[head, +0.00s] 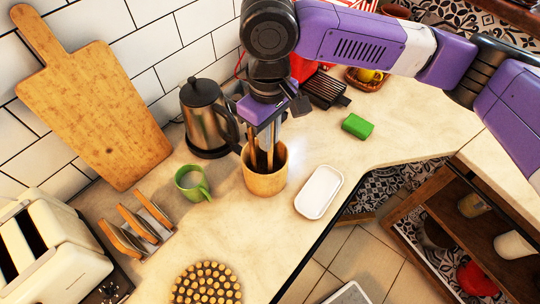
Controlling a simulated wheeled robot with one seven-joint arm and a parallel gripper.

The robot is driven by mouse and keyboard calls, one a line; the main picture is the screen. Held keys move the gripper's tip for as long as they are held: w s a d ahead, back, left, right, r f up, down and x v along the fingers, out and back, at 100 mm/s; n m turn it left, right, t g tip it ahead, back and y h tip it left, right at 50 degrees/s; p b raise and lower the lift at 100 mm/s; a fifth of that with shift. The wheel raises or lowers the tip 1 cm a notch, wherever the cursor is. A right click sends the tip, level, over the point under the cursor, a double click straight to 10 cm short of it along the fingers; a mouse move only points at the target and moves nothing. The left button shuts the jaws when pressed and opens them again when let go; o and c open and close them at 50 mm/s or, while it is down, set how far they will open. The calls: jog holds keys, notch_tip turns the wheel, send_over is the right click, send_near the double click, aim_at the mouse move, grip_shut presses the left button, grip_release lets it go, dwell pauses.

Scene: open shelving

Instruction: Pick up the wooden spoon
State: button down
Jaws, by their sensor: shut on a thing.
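A light wooden utensil pot (265,184) stands on the counter and holds what look like wooden utensils with thin handles. One of these, taken to be the wooden spoon (270,155), rises from the pot toward my gripper. My gripper (268,135) points down just above the pot's mouth and is shut on the wooden spoon's upper part. The spoon's lower part is hidden inside the pot, and the fingers partly hide its top. I cannot tell the shapes of the other utensils.
A steel kettle (206,118) stands close on the left, a green mug (192,183) at front left. A white dish (319,192) lies right of the pot; a green sponge (357,126) lies farther back. A toaster (45,250) and round wooden trivet (206,284) are in front.

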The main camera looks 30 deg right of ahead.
jog(key=shift+r, duration=0.1)
notch_tip(320, 180, up, 20)
jog(key=b, duration=0.1)
jog(key=shift+b, duration=0.3)
dwell(0.3)
jog(key=c, duration=2.1)
grip_release()
grip_shut()
